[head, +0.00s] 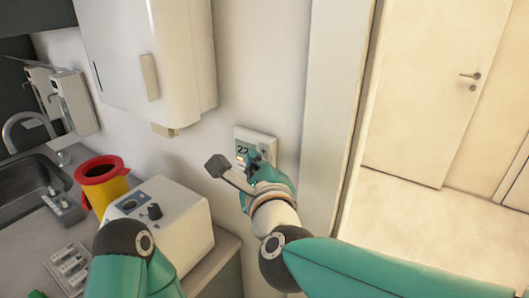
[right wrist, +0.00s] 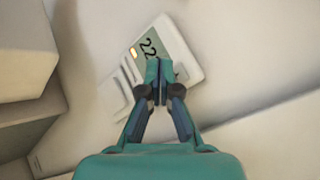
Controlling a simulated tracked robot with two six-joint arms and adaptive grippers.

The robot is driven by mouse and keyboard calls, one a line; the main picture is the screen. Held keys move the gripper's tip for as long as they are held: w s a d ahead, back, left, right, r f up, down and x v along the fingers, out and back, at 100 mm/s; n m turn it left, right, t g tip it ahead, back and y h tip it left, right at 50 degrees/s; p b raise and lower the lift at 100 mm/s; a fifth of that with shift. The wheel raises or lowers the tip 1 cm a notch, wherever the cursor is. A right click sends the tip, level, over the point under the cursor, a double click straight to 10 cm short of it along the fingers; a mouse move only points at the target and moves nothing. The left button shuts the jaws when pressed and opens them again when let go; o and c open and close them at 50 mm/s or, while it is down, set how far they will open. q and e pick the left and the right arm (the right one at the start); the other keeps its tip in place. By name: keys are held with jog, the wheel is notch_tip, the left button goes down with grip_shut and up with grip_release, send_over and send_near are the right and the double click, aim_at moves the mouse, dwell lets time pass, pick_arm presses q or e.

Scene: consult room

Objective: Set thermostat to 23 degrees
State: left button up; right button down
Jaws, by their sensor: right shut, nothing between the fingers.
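The thermostat (head: 243,135) is a small white unit on the wall, right of the big white dispenser. In the right wrist view its display (right wrist: 149,48) appears to read 22, with an orange light beside it. My right gripper (head: 252,163) is shut and empty, its fingertips in front of the lower part of the thermostat and hiding some of it. In the right wrist view the closed fingertips (right wrist: 159,70) overlap the thermostat's lower edge; I cannot tell whether they touch it.
A white dispenser (head: 155,50) hangs on the wall. Below it, the counter (head: 205,262) holds a white device with a black knob (head: 176,212), a yellow bin with a red rim (head: 105,185) and a sink (head: 25,185). A closed door (head: 430,90) and clear floor lie right.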

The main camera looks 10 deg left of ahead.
jog(key=shift+w+d, duration=0.15)
jog(key=shift+w, duration=0.2)
jog(key=shift+w+d+b, duration=0.1)
jog(key=shift+w+b, duration=0.15)
jog(key=shift+b, duration=0.05)
dwell(0.5)
jog(key=shift+s, duration=0.1)
jog(key=shift+s+a, duration=0.25)
jog(key=shift+s, duration=0.35)
dwell(0.3)
jog(key=s, duration=0.1)
jog(key=s+a, duration=0.1)
jog(key=s, duration=0.2)
jog(key=shift+s+a, duration=0.35)
dwell(0.6)
